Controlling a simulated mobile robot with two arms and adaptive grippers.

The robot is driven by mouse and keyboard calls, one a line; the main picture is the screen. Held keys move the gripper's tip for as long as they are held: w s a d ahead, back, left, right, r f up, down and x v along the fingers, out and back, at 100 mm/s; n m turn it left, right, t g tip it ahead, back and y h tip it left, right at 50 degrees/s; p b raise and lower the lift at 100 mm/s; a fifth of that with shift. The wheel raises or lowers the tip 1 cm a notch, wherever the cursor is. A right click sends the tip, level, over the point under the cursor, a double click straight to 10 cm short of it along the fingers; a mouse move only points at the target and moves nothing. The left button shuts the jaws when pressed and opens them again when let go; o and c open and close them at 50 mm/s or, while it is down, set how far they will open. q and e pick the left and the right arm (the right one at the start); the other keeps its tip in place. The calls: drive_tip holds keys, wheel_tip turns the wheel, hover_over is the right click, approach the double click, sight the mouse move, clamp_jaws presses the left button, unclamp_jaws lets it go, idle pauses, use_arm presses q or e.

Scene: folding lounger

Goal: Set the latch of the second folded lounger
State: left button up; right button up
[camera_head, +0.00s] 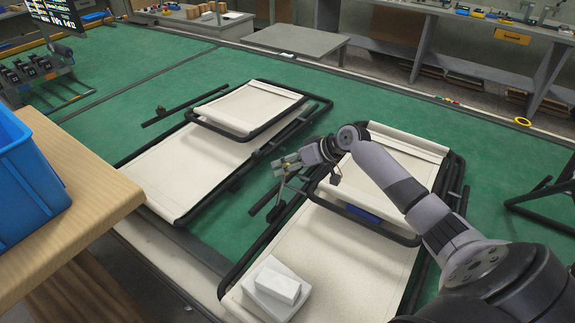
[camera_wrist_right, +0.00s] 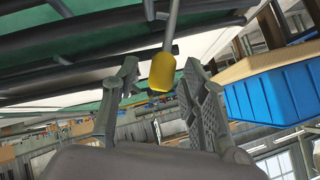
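Two folded loungers with cream fabric and black tube frames lie on a green surface: one left of centre (camera_head: 185,165), the other nearer on the right (camera_head: 335,255). My right gripper (camera_head: 284,166) is over the left side of the right lounger, near its raised upper section (camera_head: 375,165). In the wrist view its fingers (camera_wrist_right: 160,66) are apart, with a yellow-tipped rod (camera_wrist_right: 162,73) in the gap. Whether either finger touches the yellow tip cannot be told. The yellow tip is not distinguishable in the head view. My left gripper is out of view.
White blocks (camera_head: 274,289) lie on the near end of the right lounger. A wooden table (camera_head: 85,200) with a blue bin (camera_head: 28,180) stands at the left. A black frame (camera_head: 545,200) stands at the right. Green floor shows between the loungers.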

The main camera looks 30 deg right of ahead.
clamp_jaws()
idle(0.4)
idle(0.4)
